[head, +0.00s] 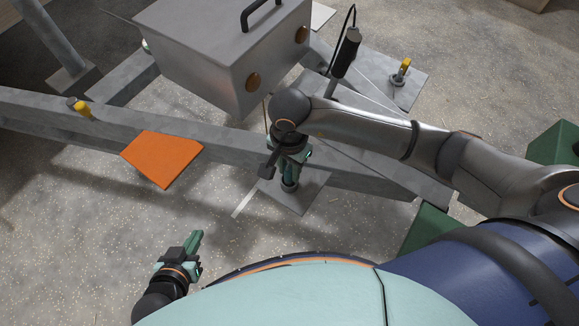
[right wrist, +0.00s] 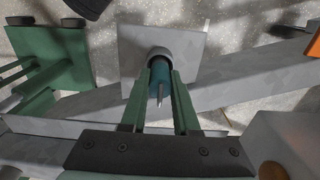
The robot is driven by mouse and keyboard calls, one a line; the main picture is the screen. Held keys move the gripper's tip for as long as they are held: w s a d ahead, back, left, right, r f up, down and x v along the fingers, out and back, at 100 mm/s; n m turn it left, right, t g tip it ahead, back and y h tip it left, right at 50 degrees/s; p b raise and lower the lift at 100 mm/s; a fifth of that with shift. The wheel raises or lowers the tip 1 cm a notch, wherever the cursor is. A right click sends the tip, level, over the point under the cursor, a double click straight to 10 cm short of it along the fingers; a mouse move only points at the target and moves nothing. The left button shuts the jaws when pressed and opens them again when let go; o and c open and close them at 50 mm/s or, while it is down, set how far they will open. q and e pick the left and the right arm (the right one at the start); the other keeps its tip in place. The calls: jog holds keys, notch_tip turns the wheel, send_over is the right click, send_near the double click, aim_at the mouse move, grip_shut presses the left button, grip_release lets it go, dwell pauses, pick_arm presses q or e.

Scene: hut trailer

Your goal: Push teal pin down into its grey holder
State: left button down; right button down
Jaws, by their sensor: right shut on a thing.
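The teal pin (right wrist: 161,78) stands in the round grey holder (right wrist: 160,54) in the right wrist view. The holder is fixed on a flat grey plate (right wrist: 190,42). My right gripper (right wrist: 160,88) is shut on the pin, one green finger on each side, and a thin grey rod sticks out of the pin's near end. How deep the pin sits is hard to tell. In the head view my right gripper (head: 291,170) is above the holder (head: 289,186) and hides most of the pin. My left gripper (head: 196,241) is low at the left, away from the pin, with no object visible in it.
A grey metal box (head: 215,62) stands behind the long grey beam (head: 230,142). An orange panel (head: 162,157) lies against the beam at left. Yellow-topped pins (head: 83,109) and (head: 403,66) stand farther off. The speckled floor (head: 110,200) at the left is clear.

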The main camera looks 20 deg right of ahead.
jog(key=shift+f, duration=0.25)
jog(key=c, duration=0.7)
grip_release()
jog(key=shift+r, duration=0.1)
jog(key=shift+o, duration=0.2)
jog(key=shift+r, duration=0.15)
notch_tip(320, 180, up, 11)
jog(key=shift+f+p, duration=0.15)
jog(key=shift+p, duration=0.75)
jog(key=shift+r, duration=0.7)
